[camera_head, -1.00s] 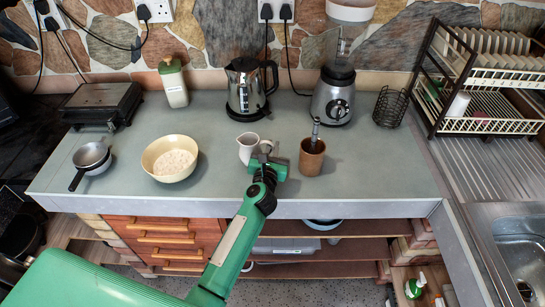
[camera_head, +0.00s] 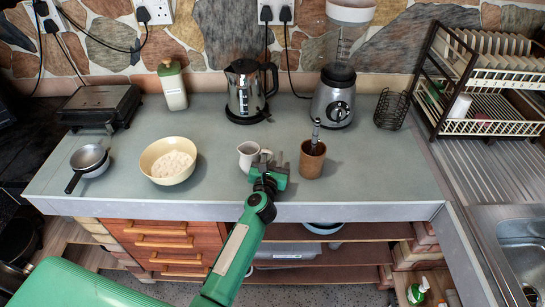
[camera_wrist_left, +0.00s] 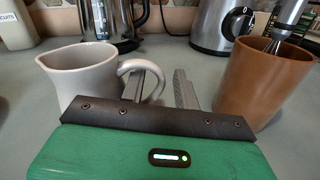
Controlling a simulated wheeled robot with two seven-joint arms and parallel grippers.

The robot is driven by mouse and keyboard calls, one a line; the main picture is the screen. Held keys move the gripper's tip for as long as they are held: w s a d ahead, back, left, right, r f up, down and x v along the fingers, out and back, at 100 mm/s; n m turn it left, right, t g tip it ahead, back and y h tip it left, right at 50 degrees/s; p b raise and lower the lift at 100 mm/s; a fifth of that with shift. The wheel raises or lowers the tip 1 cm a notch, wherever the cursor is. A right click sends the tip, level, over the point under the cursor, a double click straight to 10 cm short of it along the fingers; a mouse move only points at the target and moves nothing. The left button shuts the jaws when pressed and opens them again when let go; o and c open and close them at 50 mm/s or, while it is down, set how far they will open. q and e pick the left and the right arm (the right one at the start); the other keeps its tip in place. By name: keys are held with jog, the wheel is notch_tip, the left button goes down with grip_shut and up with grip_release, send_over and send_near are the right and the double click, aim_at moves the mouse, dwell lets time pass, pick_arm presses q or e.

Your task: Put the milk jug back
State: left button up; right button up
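The milk jug (camera_head: 246,156) is small, pale and handled, and stands upright near the middle of the counter. In the left wrist view the jug (camera_wrist_left: 82,75) is at the left, with its handle towards the fingers. My left gripper (camera_head: 270,160) is just right of the jug. Its fingers (camera_wrist_left: 167,78) are apart, with the outer part of the handle at or between them; I cannot tell whether they touch it. My right gripper is not in view.
A brown cup (camera_head: 312,162) with a metal utensil stands close to the right of my gripper. A bowl (camera_head: 154,166) is to the left. A kettle (camera_head: 243,90) and a blender (camera_head: 333,98) stand behind. The counter front (camera_head: 350,190) is clear.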

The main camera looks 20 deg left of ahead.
pick_arm(q)
jog(key=s, duration=0.3)
jog(key=s+d+b, duration=0.1)
jog(key=s, duration=0.7)
jog(key=shift+d, duration=0.2)
jog(key=shift+s+r, duration=0.1)
jog(key=shift+s, duration=0.4)
